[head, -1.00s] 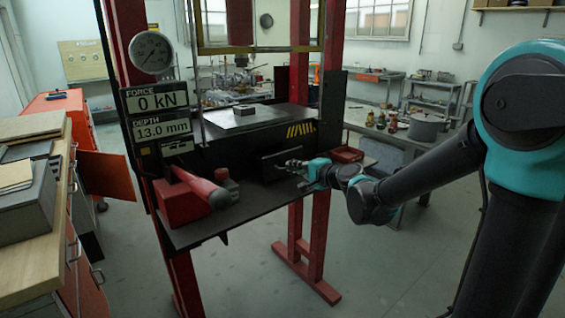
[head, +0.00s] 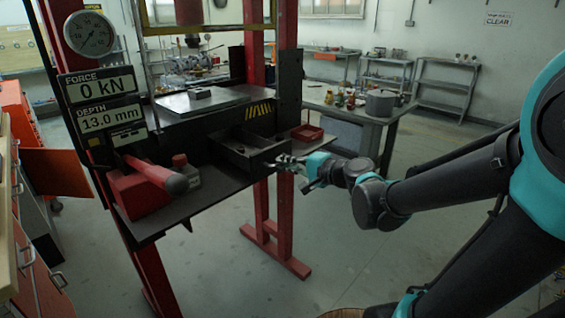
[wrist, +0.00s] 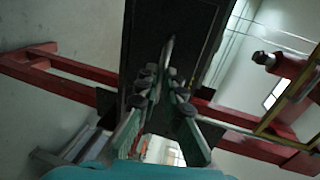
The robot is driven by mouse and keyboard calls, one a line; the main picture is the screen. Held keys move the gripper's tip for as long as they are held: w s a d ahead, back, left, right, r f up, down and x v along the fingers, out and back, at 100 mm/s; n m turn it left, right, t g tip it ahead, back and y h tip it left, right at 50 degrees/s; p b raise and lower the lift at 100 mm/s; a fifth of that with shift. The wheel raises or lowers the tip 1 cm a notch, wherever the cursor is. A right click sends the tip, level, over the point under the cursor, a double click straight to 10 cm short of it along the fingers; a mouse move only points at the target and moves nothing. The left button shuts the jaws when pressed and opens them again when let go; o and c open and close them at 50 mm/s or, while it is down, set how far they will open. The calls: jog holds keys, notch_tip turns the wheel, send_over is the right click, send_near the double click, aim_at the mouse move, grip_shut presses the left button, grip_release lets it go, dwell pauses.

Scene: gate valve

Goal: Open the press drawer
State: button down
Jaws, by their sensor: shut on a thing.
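The press drawer (head: 247,152) is a dark box under the press bed. It sticks out toward the front right, and its open top and inside show in the head view. My gripper (head: 284,164) is at the drawer's front face, shut on its handle. In the wrist view the dark drawer front (wrist: 158,45) fills the upper middle. The fingers of my gripper (wrist: 166,105) reach up to a thin upright handle (wrist: 169,48) on it. The exact contact at the fingertips is hard to make out.
A red pump body with a long red lever (head: 155,174) sits on the dark shelf, left of the drawer. A small red tray (head: 307,133) is to the right, behind my gripper. A table with a pot (head: 380,103) stands behind. The floor in front is clear.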

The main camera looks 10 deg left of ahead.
jog(key=c, duration=1.6)
grip_release()
jog(key=shift+c, duration=0.2)
jog(key=shift+d, duration=0.1)
jog(key=v, duration=1.2)
jog(key=shift+f, duration=0.1)
jog(key=s+d+f+n+g+h, duration=0.2)
jog(key=s+d+f+n+h, duration=0.15)
jog(key=f, duration=0.65)
jog(key=s+d+f+n+g+h, duration=0.25)
jog(key=d+f+h, duration=0.25)
jog(key=f, duration=0.5)
jog(key=s+d+f+n+h, duration=0.1)
jog(key=d+f+h, duration=0.2)
jog(key=d, duration=0.4)
jog(key=shift+s+d+f+n+g+h, duration=0.3)
jog(key=shift+d+f+g+h, duration=0.05)
jog(key=shift+f+g, duration=0.1)
